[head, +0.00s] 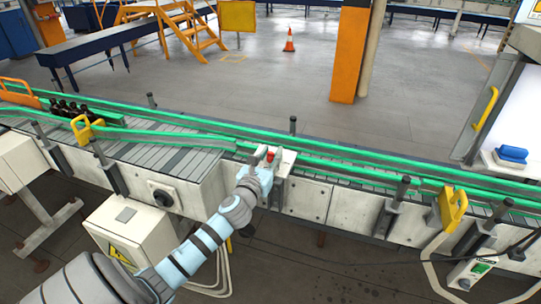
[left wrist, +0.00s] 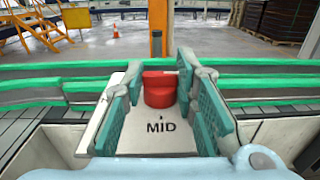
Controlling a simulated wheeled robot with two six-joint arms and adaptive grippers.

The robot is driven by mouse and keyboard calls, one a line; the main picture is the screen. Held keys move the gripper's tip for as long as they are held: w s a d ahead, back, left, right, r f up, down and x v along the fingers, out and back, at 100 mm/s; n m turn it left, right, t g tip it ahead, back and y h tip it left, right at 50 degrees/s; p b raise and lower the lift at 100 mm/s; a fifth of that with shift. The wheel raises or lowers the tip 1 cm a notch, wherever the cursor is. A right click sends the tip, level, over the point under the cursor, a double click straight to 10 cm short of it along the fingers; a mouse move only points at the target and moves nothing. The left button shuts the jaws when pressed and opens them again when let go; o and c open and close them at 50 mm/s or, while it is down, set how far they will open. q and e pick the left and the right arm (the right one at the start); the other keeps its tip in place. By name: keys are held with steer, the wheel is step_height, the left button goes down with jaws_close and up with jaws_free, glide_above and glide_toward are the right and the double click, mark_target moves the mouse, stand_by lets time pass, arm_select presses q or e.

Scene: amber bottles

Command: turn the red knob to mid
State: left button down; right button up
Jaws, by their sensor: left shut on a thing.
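The red knob (head: 270,155) sits on a pale plate at the conveyor's edge, mostly hidden by my left gripper in the head view. In the left wrist view the knob (left wrist: 159,91) is a short red cylinder with a raised top, standing on the pale plate (left wrist: 146,141). The word MID with a small mark is printed on the plate on the near side of the knob. My left gripper (head: 266,161) is shut on the knob, with one teal-padded finger (left wrist: 160,88) on each side. My right gripper is out of view.
Green conveyor rails (head: 190,120) run across behind the knob. Dark bottles (head: 68,108) stand on the belt at the far left. Yellow brackets (head: 453,207) rise at the rail.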

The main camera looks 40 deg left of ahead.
arm_select(q)
steer(key=shift+a+r+m+h+p, duration=0.1)
steer(key=shift+m+h+p, duration=0.3)
steer(key=shift+h, duration=0.2)
steer(key=shift+m+t+h, duration=0.3)
steer(key=shift+m+h, duration=0.1)
steer(key=shift+a+m+h, duration=0.15)
steer(key=shift+m+h, duration=0.15)
steer(key=shift+h, duration=0.4)
steer(key=shift+m+h, duration=0.4)
steer(key=shift+a+m+h, duration=0.1)
steer(key=shift+m+h, duration=0.4)
steer(key=shift+h, duration=0.3)
steer(key=m+g+h+b, duration=0.1)
steer(key=m+h+b, duration=0.1)
steer(key=h+b, duration=0.2)
steer(key=m+g+h+b, duration=0.2)
steer(key=m+h+b, duration=0.1)
steer(key=b, duration=0.4)
steer(key=a+m+g+h+b, duration=0.1)
steer(key=m+h+b, duration=0.2)
steer(key=b, duration=0.3)
steer(key=shift+w+f+g+h+b, duration=0.25)
steer(key=shift+g+h+b, duration=0.1)
steer(key=shift+h, duration=0.45)
steer(key=shift+d+m+g+h+b, duration=0.1)
steer(key=shift+m+g+h+b, duration=0.4)
steer(key=shift+g+h+b, duration=0.15)
